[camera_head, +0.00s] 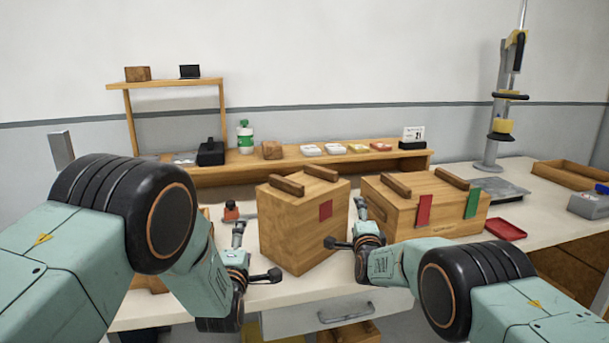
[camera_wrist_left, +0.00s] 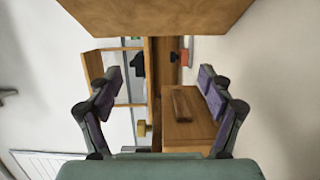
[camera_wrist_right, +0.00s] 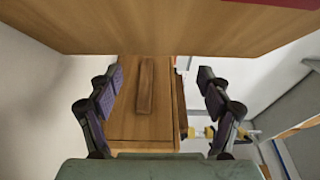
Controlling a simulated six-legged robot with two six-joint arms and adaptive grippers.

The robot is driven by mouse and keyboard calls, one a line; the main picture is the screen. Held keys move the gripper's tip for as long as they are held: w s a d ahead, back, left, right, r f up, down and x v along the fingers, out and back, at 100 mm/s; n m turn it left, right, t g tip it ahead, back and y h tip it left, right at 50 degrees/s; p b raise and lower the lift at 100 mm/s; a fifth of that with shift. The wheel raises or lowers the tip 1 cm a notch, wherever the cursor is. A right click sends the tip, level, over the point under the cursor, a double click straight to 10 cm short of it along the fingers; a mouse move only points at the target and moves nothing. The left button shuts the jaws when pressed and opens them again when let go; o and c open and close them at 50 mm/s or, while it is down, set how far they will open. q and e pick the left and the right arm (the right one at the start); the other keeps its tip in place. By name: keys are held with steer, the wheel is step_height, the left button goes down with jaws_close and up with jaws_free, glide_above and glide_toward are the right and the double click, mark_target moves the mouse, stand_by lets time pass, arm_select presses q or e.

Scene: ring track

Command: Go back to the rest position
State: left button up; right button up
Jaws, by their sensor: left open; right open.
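My left gripper (camera_head: 257,252) is open and empty at the left of a wooden box (camera_head: 284,232) with a red patch and two bars on its lid. My right gripper (camera_head: 343,224) is open and empty between that box and a wider wooden box (camera_head: 445,215) with red and green patches. Both boxes stand on the bench. In the left wrist view, the spread fingers (camera_wrist_left: 158,105) have nothing between them, with a wooden face close above. In the right wrist view, the fingers (camera_wrist_right: 157,105) are also apart, with a wooden face above.
A low wooden shelf (camera_head: 235,172) with small trays runs along the back. A red tray (camera_head: 505,229) lies right of the wider box, near a tall stand (camera_head: 497,125). A drawer handle (camera_head: 345,312) shows below the bench front. A small red-topped item (camera_head: 231,211) sits beside my left gripper.

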arm_select(q)
steer(key=shift+w, duration=5.75)
steer(key=shift+a, duration=0.1)
